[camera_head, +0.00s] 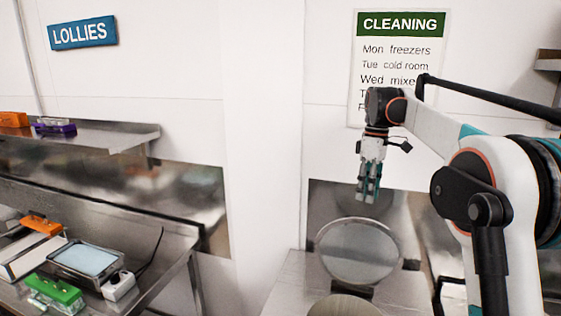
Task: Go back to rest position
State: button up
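My gripper (369,191) hangs from my raised arm at the right of the view, pointing down. Its fingers look close together, but the gap is too small to judge whether it is open or shut. I see nothing held in it.
A steel bench (165,262) at left holds a framed tray (88,260), an orange item (42,225), a green item (55,292) and a white device (118,286). A shelf (110,137) runs above. A second round top (343,306) is at the bottom. A cleaning sign (398,60) hangs behind my arm.

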jog(key=s+a+f+m+t+b, duration=0.25)
jog(key=s+f+b, duration=0.2)
jog(key=s, duration=0.55)
jog(key=s+a+f+m+t+b, duration=0.1)
jog(key=s+f+m+t+b, duration=0.15)
jog(key=s+b, duration=0.45)
jog(key=s+a+f+m+t+b, duration=0.1)
jog(key=s+f+m+t+b, duration=0.2)
jog(key=s+f, duration=1.7)
jog(key=m+b, duration=0.2)
jog(key=m, duration=0.1)
jog(key=shift+a+f+t+h, duration=0.15)
jog(key=shift+a+t+h, duration=0.15)
jog(key=shift+h, duration=0.1)
jog(key=shift+d, duration=0.1)
